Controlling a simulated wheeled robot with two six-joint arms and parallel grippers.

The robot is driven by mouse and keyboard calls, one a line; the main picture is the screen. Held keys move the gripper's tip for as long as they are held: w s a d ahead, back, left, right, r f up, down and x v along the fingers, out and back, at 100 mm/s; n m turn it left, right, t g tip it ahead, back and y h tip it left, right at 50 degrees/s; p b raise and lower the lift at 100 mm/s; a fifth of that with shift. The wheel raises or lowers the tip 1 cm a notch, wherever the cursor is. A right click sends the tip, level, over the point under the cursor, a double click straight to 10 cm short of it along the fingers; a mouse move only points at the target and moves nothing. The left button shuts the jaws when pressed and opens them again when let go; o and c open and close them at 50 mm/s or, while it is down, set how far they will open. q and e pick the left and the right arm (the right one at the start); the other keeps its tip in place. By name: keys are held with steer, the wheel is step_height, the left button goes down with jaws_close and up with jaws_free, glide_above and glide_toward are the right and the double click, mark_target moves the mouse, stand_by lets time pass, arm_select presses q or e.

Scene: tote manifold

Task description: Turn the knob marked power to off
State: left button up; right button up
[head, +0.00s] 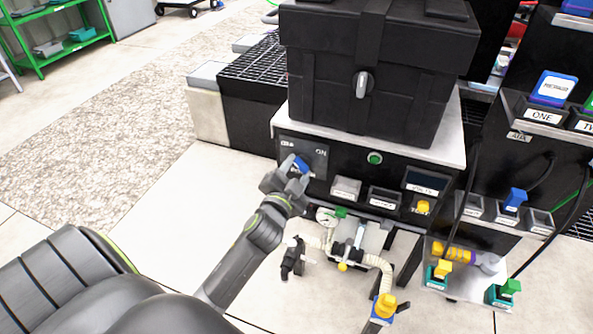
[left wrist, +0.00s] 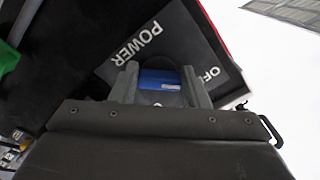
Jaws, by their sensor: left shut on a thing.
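The power knob is blue (head: 301,164) and sits on a dark panel (head: 318,153) at the left of the black station front. The panel carries OFF at its left and ON at its right in the head view. My left gripper (head: 290,175) is at the knob, its fingers on either side of it. In the left wrist view the fingers are shut on the blue knob (left wrist: 158,78), with the words POWER and OFF on the panel (left wrist: 150,45) around it. The fingers partly hide the knob, so its exact pointing is hard to tell. My right gripper is not in view.
A large black tote (head: 370,75) stands on the station top above the panel. A green button (head: 375,158), small labelled bins (head: 346,188) and a yellow knob (head: 423,206) lie right of the panel. Pipes and valves (head: 345,250) stand below. Open floor (head: 150,210) lies left.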

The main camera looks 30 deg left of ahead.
arm_select(q)
steer(key=shift+f, duration=0.1)
steer(key=o, duration=1)
steer(key=shift+p+v, duration=0.9)
steer(key=shift+v, duration=7.85)
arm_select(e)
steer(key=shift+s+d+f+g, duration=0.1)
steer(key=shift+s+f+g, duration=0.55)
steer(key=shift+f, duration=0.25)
arm_select(q)
steer(key=shift+a, duration=0.15)
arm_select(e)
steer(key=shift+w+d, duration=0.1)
